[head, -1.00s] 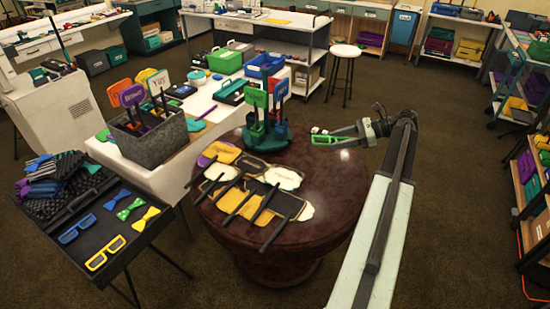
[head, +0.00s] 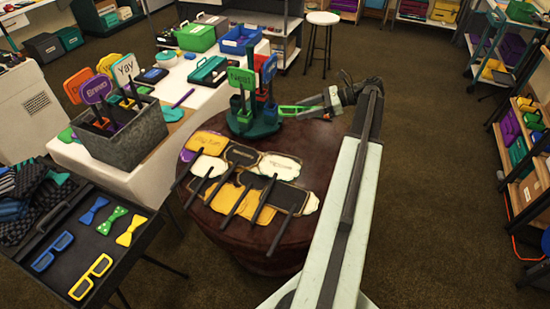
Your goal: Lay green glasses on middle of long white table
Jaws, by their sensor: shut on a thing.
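My gripper (head: 303,110) is shut on the green glasses (head: 290,111), which it holds out to the left, above the far right part of the dark round table. The long white table (head: 112,168) stands behind and left of the round table, draped in white. A grey felt box with paddle signs is on its near end, and cases and bins fill its far part. Some bare white top (head: 192,112) shows between them. The glasses are to the right of this table, apart from it.
The round table (head: 325,160) bears sign paddles (head: 235,180) and a green stand of upright signs (head: 252,110) close to the glasses. The grey felt box (head: 122,138) stands tall. An open black case (head: 75,235) holds bow ties and glasses at left. Carpet is free at right.

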